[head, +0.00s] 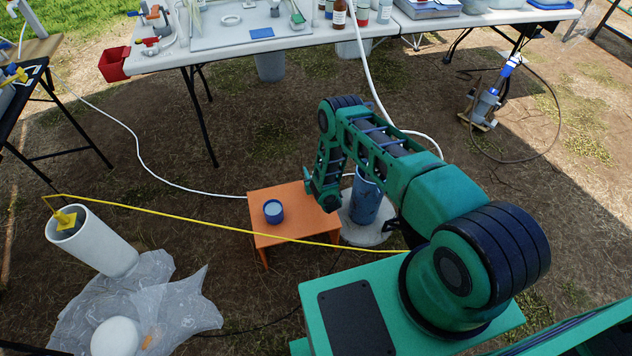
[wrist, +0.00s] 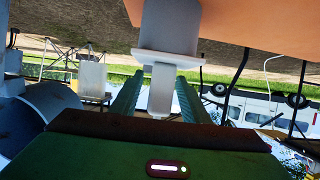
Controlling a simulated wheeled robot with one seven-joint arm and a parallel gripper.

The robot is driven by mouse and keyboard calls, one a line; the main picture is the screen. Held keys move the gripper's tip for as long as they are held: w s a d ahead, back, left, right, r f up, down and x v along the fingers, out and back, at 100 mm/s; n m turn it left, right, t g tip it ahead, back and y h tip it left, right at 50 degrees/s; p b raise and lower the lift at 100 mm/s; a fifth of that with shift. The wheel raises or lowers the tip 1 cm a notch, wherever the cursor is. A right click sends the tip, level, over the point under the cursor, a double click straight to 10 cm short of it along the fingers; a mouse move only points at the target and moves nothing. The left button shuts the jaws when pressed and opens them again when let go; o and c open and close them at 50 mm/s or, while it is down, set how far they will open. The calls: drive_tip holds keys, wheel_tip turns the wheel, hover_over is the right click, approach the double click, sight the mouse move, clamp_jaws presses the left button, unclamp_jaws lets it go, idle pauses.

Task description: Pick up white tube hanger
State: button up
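The white tube hanger (wrist: 168,25) shows large at the top middle of the wrist view as a pale block with a wider lip. Its narrow tab (wrist: 161,90) reaches down between the two green fingers of my gripper (wrist: 161,75). The fingers look open, with the tab between them; I cannot tell whether either finger touches it. In the head view, my gripper (head: 322,196) is low at the right edge of the orange stool (head: 291,238), beside the blue well pipe (head: 367,197). The hanger cannot be made out in the head view.
A blue-rimmed cup (head: 273,211) stands on the stool. The pipe rises from a round concrete pad (head: 362,233). A white bucket-like tube (head: 95,242) and plastic sheet (head: 175,298) lie left. A white table (head: 300,38) stands behind.

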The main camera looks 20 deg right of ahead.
clamp_jaws()
